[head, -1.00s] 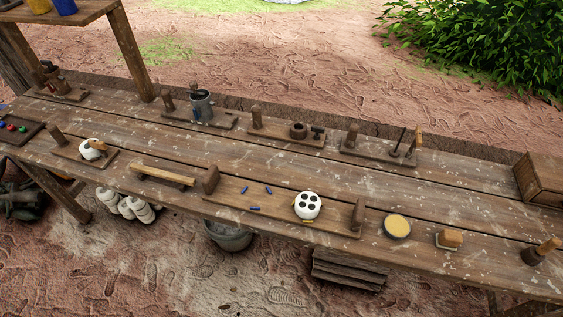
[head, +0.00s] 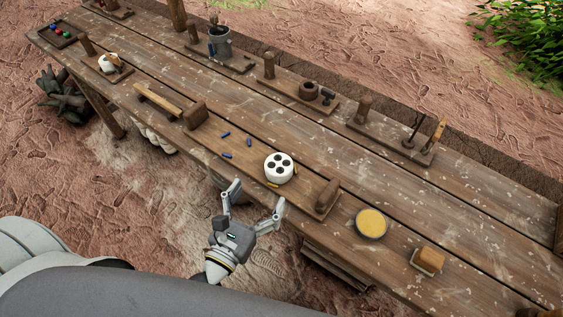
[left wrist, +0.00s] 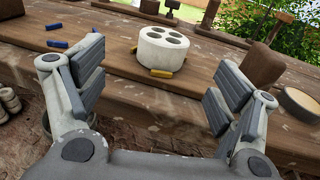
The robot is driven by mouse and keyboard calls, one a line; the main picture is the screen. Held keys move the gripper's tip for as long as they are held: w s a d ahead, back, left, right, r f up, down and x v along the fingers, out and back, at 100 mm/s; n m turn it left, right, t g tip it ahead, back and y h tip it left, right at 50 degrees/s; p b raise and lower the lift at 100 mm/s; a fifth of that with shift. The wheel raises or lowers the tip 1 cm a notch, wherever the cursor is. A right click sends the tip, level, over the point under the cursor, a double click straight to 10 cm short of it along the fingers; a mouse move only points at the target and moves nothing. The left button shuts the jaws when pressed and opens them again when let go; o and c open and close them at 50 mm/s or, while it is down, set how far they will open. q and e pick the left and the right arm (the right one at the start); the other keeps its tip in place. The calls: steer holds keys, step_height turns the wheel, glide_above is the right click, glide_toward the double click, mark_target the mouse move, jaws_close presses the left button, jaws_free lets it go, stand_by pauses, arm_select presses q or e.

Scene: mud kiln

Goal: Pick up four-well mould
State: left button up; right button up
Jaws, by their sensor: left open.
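The four-well mould (head: 279,168) is a white round block with several dark holes in its top. It stands upright on a wooden board near the front edge of the bench. It also shows in the left wrist view (left wrist: 162,51), beyond and between the fingers. My left gripper (head: 256,205) is open and empty, in front of the bench edge and short of the mould, not touching it. In the left wrist view the open fingers (left wrist: 158,90) frame the mould. My right gripper is not in view.
Several blue sticks (head: 228,155) lie left of the mould, and a yellow stick (left wrist: 161,73) lies at its front base. A wooden block (head: 327,195) stands to its right, then a yellow-filled bowl (head: 371,223). A wooden block (head: 195,115) stands to the left.

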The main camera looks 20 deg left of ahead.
mark_target(279, 164)
arm_select(q)
steer(key=w, duration=0.2)
steer(key=w+d+p, duration=0.1)
steer(key=shift+w+r, duration=0.2)
steer(key=shift+w, duration=0.2)
steer(key=shift+w+f, duration=0.15)
steer(key=shift+w, duration=0.4)
steer(key=shift+w+p, duration=0.35)
steer(key=shift+p, duration=0.1)
steer(key=w, duration=0.1)
steer(key=w+d+p, duration=0.1)
steer(key=w, duration=0.1)
steer(key=shift+w, duration=0.15)
steer(key=shift+w+p, duration=0.3)
steer(key=shift+w, duration=0.3)
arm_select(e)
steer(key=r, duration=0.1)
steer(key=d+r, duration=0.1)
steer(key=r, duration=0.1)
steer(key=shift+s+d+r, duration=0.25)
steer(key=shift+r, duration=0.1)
arm_select(q)
steer(key=shift+c, duration=0.2)
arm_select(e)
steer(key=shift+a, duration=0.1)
arm_select(q)
steer(key=c, duration=1.2)
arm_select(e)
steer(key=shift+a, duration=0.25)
